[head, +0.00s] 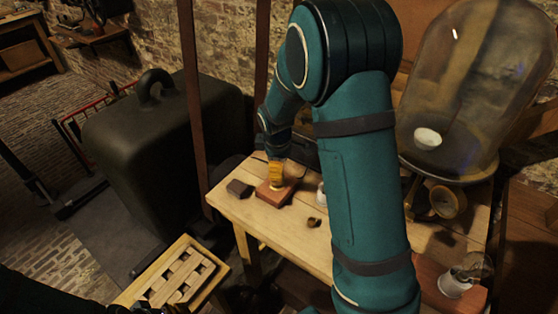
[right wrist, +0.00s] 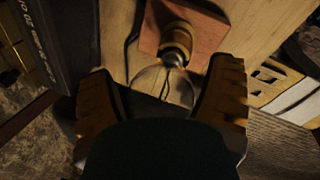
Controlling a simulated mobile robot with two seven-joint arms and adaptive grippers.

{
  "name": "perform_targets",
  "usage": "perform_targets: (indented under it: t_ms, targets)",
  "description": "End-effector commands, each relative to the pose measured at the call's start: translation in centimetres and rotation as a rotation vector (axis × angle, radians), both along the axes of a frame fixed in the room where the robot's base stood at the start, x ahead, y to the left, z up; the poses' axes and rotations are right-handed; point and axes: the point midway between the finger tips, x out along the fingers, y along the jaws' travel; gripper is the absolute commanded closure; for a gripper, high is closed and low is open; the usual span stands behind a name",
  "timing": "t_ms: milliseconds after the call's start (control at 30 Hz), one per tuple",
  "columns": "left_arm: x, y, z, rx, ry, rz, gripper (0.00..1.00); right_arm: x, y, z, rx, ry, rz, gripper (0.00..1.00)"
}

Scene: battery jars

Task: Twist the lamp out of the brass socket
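In the right wrist view a clear glass lamp (right wrist: 163,86) sits in a brass socket (right wrist: 178,42) on a reddish wooden base (right wrist: 205,28). The base (head: 268,194) also shows on the table in the head view, where my right gripper (head: 276,176) largely hides the lamp and socket. In the right wrist view my right gripper's (right wrist: 164,75) ridged fingers stand on both sides of the bulb, with a visible gap on each side. It is open. My left arm is dark at the lower left of the head view; its gripper (head: 152,307) is barely visible at the bottom edge.
A dark block (head: 239,188) and a small brown cup (head: 314,222) lie near the base on the wooden table (head: 270,222). A large glass bell jar (head: 470,80) stands at right, a small jar (head: 455,285) below it. A tray (head: 212,279) of wooden pieces is at lower left.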

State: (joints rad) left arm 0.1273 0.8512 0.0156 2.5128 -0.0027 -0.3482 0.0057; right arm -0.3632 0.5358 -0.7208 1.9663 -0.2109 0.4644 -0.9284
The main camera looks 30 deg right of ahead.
Motion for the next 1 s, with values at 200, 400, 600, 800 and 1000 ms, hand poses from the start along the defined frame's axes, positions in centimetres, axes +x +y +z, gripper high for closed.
perform_targets:
  t_ms: [200,400,600,800,1000]
  targets:
    - [0.0,0.0,0.0,0.000,0.000,0.000,0.39,0.0,0.0,0.0,0.000,0.000,0.000,0.93]
    - [0.0,0.0,0.0,0.000,0.000,0.000,0.39,0.1,0.0,0.1,0.000,-0.003,0.001,0.94]
    - [0.0,0.0,-0.8,0.000,0.000,0.000,0.39,0.1,-0.2,-0.1,0.007,-0.001,0.120,0.94]
    - [0.0,0.0,-1.7,0.000,0.000,0.000,0.39,0.3,-0.3,-0.1,0.016,0.007,0.324,0.94]
    - [0.0,0.0,-2.1,0.000,0.000,0.000,0.39,0.4,-0.2,0.0,0.023,0.018,0.520,0.95]
